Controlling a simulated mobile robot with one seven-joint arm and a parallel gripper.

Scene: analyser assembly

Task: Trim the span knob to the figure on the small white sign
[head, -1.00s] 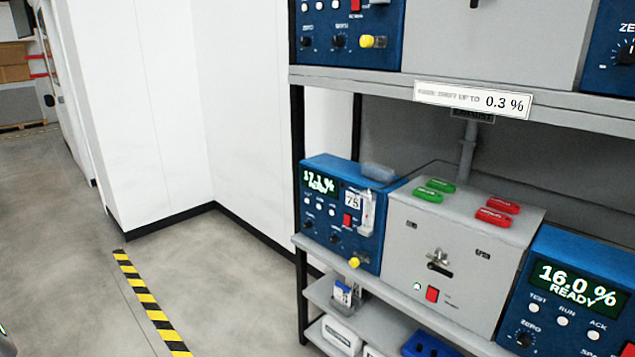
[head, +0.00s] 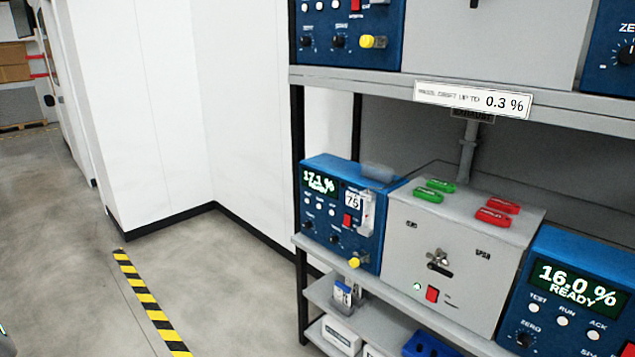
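A small white sign (head: 473,99) on the edge of the upper shelf ends in "0.3 %"; its smaller print is hard to read. On the lower shelf, the left blue analyser (head: 342,212) shows 17.1 % READY and carries a tag reading 75. Its lower dark knob (head: 335,239) is small and its label is unreadable. The right blue analyser (head: 575,290) shows 16.0 % READY, with TEST, RUN and ACK buttons and a ZERO knob (head: 524,338). Its span knob is cut off by the bottom edge. My gripper is not in view.
A grey box (head: 450,255) with a lever and red button stands between the analysers, with green and red tags on top. More analysers stand on the upper shelf (head: 380,82). Open floor (head: 230,290) lies left, with a yellow-black stripe (head: 150,305).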

